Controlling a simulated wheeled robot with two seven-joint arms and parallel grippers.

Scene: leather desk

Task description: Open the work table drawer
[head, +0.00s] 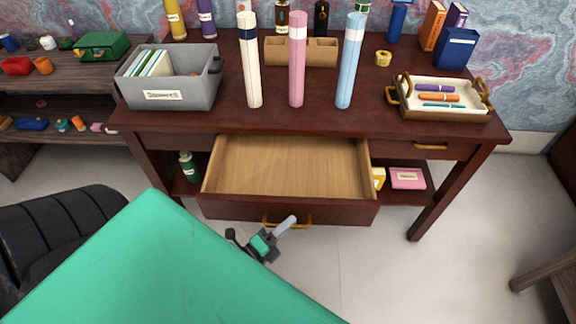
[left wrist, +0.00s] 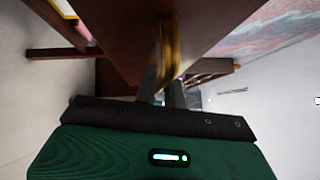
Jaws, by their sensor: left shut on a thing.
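The work table (head: 330,122) is dark red-brown wood. Its middle drawer (head: 288,165) is pulled well out, and its pale wooden inside is empty. The drawer's brass handle (head: 301,220) is on the front panel. My left gripper (head: 272,230) is at the left part of this handle, its fingers shut on it. In the left wrist view the brass handle (left wrist: 170,55) runs up from between the fingers (left wrist: 163,90), beside the dark drawer front. My right gripper is in neither view.
A grey bin (head: 205,92), tall white, pink and blue cylinders and a wooden tray (head: 450,110) stand on the tabletop. A large green surface (head: 160,265) fills the lower left. A black chair (head: 70,225) is at the left. The floor is clear right of the drawer.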

